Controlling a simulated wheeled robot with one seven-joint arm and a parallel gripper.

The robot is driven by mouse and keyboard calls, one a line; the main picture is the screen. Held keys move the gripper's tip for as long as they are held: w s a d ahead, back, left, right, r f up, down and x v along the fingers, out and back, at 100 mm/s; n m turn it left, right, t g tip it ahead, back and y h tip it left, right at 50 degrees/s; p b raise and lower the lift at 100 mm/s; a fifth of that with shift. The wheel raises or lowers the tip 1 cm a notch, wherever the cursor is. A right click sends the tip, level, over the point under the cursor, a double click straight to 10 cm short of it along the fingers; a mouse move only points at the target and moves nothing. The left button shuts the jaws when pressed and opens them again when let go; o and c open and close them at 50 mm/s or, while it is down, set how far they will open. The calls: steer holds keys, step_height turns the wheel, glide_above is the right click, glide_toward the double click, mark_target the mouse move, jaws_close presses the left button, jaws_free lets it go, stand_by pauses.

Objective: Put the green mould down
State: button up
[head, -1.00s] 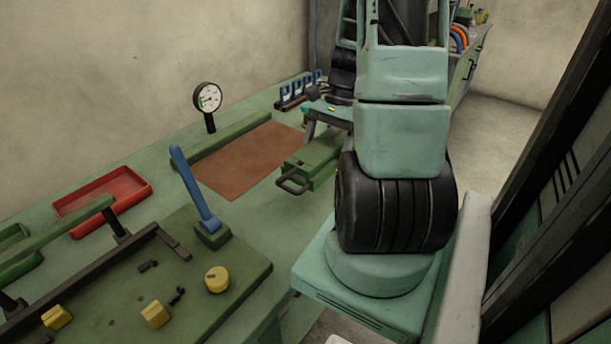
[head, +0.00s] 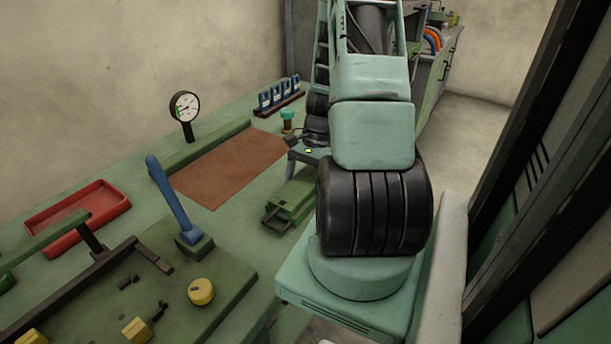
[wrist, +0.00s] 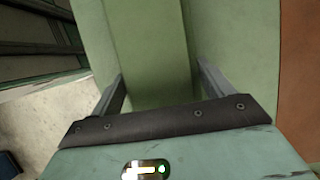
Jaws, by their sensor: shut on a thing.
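The green mould (head: 291,199) is a green block with a dark loop handle at its near end. In the head view it is at the bench's front edge, just right of the brown mat. My gripper (head: 302,170) is over its far part, partly hidden by my own arm. In the wrist view the mould (wrist: 150,45) fills the space between the two fingers of my gripper (wrist: 162,80), which are shut on it. I cannot tell whether its underside touches the bench.
The brown mat (head: 228,168) lies bare beside the mould. A pressure gauge (head: 184,106), a red tray (head: 78,216) and a blue lever (head: 172,200) are to the left. A teal-topped item (head: 288,118) and a rack of blue pieces (head: 279,96) stand behind.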

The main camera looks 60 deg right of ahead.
steer(key=shift+f, duration=0.15)
steer(key=o, duration=1.9)
steer(key=v, duration=1.2)
